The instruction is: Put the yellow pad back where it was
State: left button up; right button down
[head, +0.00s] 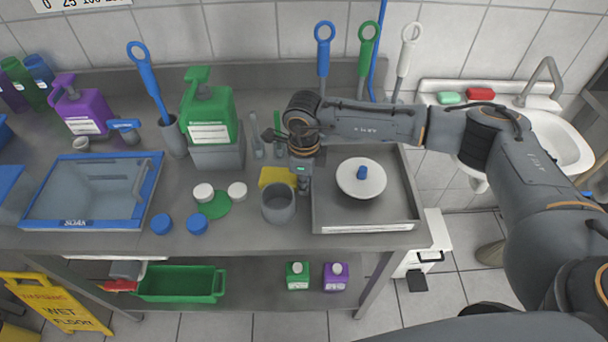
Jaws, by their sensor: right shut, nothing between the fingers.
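The yellow pad (272,176) lies on the steel counter, left of centre in the head view. Its front is partly hidden by a grey cup (278,206), and its right side is close to my gripper. My right gripper (303,186) points down just right of the pad and cup, beside the left edge of a steel tray (318,216). It is shut and holds nothing. I cannot tell whether its fingertips touch the pad or the counter. My left gripper is not in view.
White caps, blue caps (197,224) and a green disc (214,206) lie left of the cup. A white round lid (361,178) with a blue knob sits in the tray. A green jug (209,107) stands behind. A blue-rimmed basin (92,190) fills the left.

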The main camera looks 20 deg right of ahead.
aim_at(290, 183)
jog(key=shift+w+f, duration=0.1)
jog(key=shift+w+a+f+b, duration=0.1)
jog(key=shift+w+a+b, duration=0.1)
jog(key=shift+a+b, duration=0.3)
jog(key=shift+w+a+b, duration=0.25)
jog(key=shift+a+b, duration=0.2)
jog(key=shift+w+a+b, duration=0.2)
jog(key=shift+a+b, duration=0.25)
jog(key=shift+w+a, duration=0.15)
jog(key=shift+a, duration=0.1)
jog(key=shift+d, duration=0.1)
